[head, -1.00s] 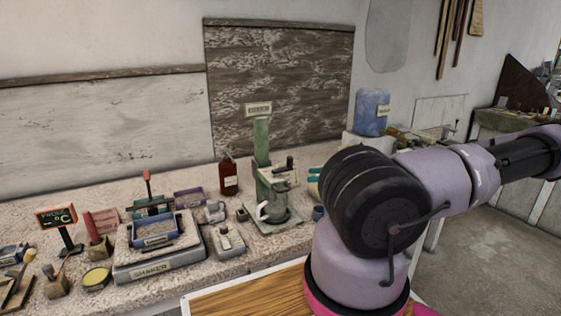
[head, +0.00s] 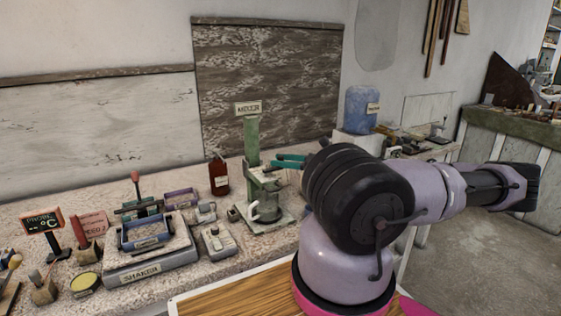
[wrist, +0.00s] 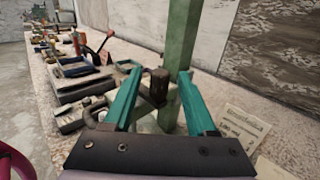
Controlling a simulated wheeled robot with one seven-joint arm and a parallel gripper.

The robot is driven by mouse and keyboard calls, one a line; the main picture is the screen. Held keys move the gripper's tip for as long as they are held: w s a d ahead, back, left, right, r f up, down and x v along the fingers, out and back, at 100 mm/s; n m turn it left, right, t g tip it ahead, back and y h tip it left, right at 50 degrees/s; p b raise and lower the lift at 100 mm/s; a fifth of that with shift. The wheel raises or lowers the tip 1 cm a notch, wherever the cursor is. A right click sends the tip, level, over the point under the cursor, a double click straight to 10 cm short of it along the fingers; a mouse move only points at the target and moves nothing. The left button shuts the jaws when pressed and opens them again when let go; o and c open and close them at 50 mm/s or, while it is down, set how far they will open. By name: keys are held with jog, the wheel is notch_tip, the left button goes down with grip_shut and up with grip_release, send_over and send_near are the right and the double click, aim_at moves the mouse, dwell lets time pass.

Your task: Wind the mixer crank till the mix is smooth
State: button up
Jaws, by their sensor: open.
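The mixer (head: 252,140) is a green upright post on a base, with a sign at its top, on the stone-like worktop. A pale mug-like vessel (head: 266,208) stands at its foot. My gripper (head: 276,161) comes in from the right at the height of the mixer head, its teal fingers pointing left. In the wrist view my gripper (wrist: 160,74) is open, with the dark crank knob (wrist: 157,86) showing between the fingers. I cannot tell whether a finger touches it. The green post (wrist: 181,45) rises just beyond. The mix inside the vessel cannot be seen.
A shaker (head: 150,265) with a blue tray stands left of the mixer, among small tools. A dark red bottle (head: 219,178) is behind it. A blue container (head: 362,108) stands at the back right. My arm hides part of the worktop's right side.

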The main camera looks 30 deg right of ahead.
jog(key=shift+w+a, duration=0.15)
jog(key=shift+a, duration=0.05)
grip_shut()
jog(key=shift+w, duration=0.1)
jog(key=shift+w+a+n+g+y, duration=0.7)
jog(key=shift+n+g, duration=1.6)
jog(key=shift+g, duration=1.05)
jog(key=shift+w+a+n+g+y, duration=0.4)
jog(key=shift+w+n+g, duration=0.5)
jog(key=shift+n+g, duration=1.9)
jog(key=shift+w+a+n+g+y, duration=0.6)
jog(key=shift+n+g, duration=1.2)
jog(key=shift+g, duration=2.05)
jog(key=shift+w+a+h, duration=0.15)
jog(key=shift+w+h, duration=0.05)
jog(key=shift+h, duration=0.1)
